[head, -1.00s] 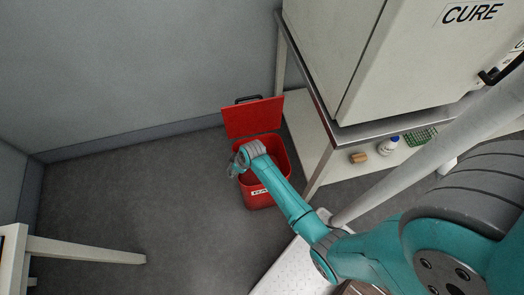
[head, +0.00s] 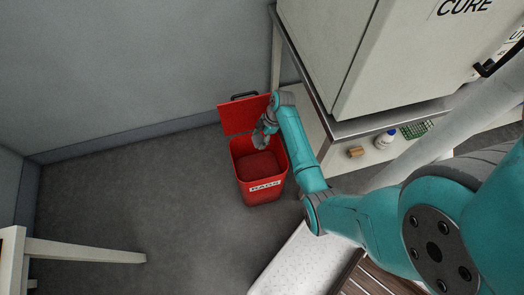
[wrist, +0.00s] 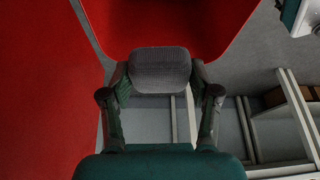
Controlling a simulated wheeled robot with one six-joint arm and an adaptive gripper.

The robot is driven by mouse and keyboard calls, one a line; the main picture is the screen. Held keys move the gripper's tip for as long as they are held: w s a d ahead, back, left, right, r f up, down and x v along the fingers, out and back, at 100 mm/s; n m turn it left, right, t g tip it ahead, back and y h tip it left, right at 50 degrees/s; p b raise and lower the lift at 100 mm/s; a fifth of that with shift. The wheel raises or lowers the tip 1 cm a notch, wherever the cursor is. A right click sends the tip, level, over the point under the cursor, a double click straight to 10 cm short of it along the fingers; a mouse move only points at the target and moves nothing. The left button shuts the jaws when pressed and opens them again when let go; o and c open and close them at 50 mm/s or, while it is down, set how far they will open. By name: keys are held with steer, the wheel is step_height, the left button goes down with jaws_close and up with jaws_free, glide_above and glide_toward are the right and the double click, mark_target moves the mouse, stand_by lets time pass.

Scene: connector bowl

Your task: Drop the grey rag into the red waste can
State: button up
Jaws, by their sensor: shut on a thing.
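The red waste can (head: 263,186), with a white label reading RAGS, stands on the floor with its red lid (head: 243,115) swung up at the back. My gripper (head: 262,138) is by the rear part of the can's mouth, in front of the lid. In the wrist view my gripper (wrist: 160,78) is shut on the grey rag (wrist: 160,66), a small ribbed bundle pinched between both fingers. Red surfaces of the can (wrist: 165,22) fill the top and left of that view. The rag is hard to tell from the fingers in the head view.
A metal-edged stand (head: 318,125) carrying a large cabinet (head: 340,40) is close to the can's right. Its lower shelf holds a white bottle (head: 385,139) and a brown block (head: 355,151). A white table (head: 80,248) is at lower left. Floor left of the can is clear.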

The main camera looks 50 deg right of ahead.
steer(key=shift+f, duration=1.9)
steer(key=o, duration=1.2)
steer(key=v, duration=1.2)
steer(key=shift+a, duration=0.1)
